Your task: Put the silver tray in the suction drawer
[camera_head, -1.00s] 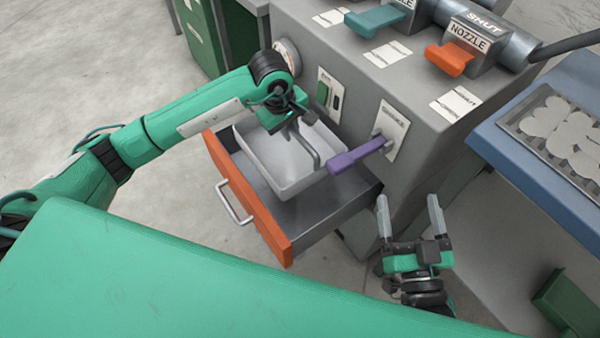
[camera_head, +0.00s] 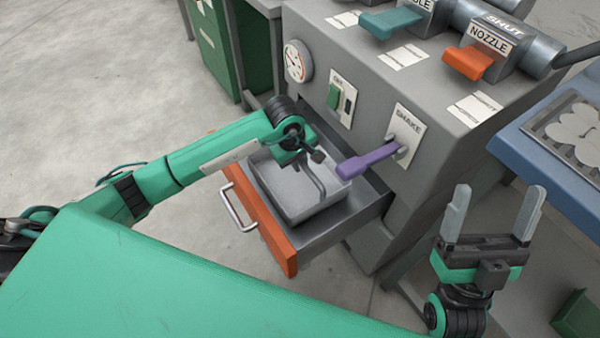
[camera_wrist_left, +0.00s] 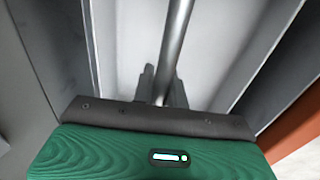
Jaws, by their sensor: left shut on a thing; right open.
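The silver tray (camera_head: 302,207) is a shallow light-grey box with a bar handle across it. It is inside the open suction drawer (camera_head: 259,225), which has an orange front and grey walls; whether it touches the floor is hard to tell. My left gripper (camera_head: 312,170) is over the tray and shut on its handle. In the left wrist view the fingers (camera_wrist_left: 160,90) close around the handle bar, with the tray (camera_wrist_left: 215,50) beneath. My right gripper (camera_head: 497,215) is open and empty, to the right of the machine, fingers pointing up.
A purple SHAKE lever (camera_head: 367,164) juts from the machine front just right of the tray. A green switch (camera_head: 334,96) and a round gauge (camera_head: 297,61) are behind it. A blue table (camera_head: 540,152) stands at the right. Floor left of the drawer is clear.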

